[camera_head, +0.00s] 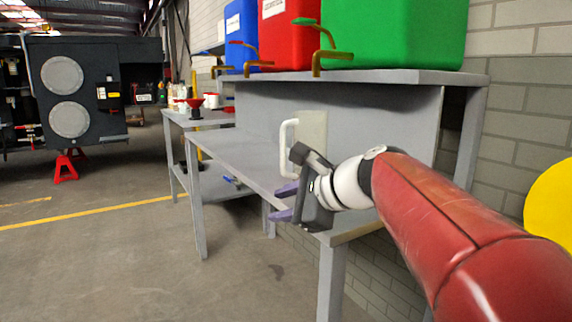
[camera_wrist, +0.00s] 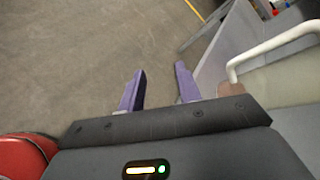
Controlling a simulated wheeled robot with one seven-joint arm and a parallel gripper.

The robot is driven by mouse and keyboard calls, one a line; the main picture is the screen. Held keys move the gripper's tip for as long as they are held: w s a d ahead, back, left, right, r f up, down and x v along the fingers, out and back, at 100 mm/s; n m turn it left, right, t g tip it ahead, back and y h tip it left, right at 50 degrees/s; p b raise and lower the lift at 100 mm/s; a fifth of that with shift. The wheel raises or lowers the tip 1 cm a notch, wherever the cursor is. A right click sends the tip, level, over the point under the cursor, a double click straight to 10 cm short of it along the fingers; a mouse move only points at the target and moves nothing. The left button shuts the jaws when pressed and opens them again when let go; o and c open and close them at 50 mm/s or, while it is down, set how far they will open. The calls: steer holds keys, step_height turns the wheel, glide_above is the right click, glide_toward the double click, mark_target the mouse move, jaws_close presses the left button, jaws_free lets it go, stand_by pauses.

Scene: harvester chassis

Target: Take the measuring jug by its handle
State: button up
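The measuring jug (camera_head: 313,135) is off-white and stands upright on the grey bench. Its white loop handle (camera_head: 284,134) points left in the head view. My gripper (camera_head: 281,202) is in front of the jug and lower in the picture, at the bench's front edge, and hides part of the jug's base. Its purple fingers are apart with nothing between them. In the wrist view the open fingers (camera_wrist: 160,88) point over the floor, and the handle (camera_wrist: 270,50) is to their right, apart from them. Part of the jug's body (camera_wrist: 285,82) shows at the right edge.
The grey bench (camera_head: 235,150) has a raised shelf (camera_head: 390,77) carrying blue, red and green containers with taps above the jug. A red funnel (camera_head: 195,108) and bottles stand on the far table.

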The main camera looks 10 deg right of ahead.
mark_target(285, 139)
steer(key=w+d+r+m+t+y+b, duration=0.3)
steer(key=w+d+r+m+t, duration=0.2)
steer(key=w+d+r+m, duration=0.4)
steer(key=shift+m, duration=0.3)
steer(key=x, duration=0.9)
steer(key=shift+s+a+f, duration=0.2)
steer(key=shift+a+f, duration=0.1)
steer(key=shift+f, duration=0.1)
jaws_close()
